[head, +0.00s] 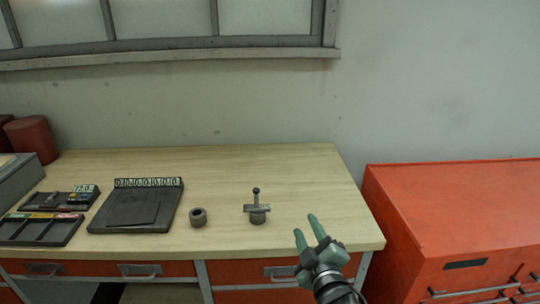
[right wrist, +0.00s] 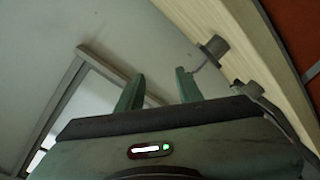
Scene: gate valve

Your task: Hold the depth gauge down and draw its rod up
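The depth gauge (head: 257,208) stands on a round grey metal piece near the front of the wooden workbench. It has a flat crossbar and an upright rod (head: 256,197) with a dark round knob on top. My right gripper (head: 306,226) is to the right of the gauge, near the bench's front edge, apart from it. Its two green fingers are spread with nothing between them; they also show open in the right wrist view (right wrist: 159,76). Two grey metal pieces show beyond the fingers there, but I cannot tell which is the gauge. My left gripper is not in view.
A short grey ring (head: 198,217) stands left of the gauge. Further left are a dark plate with a numbered strip (head: 130,208) and dark trays (head: 40,230). A red cabinet (head: 450,220) stands right of the bench. The bench behind the gauge is clear.

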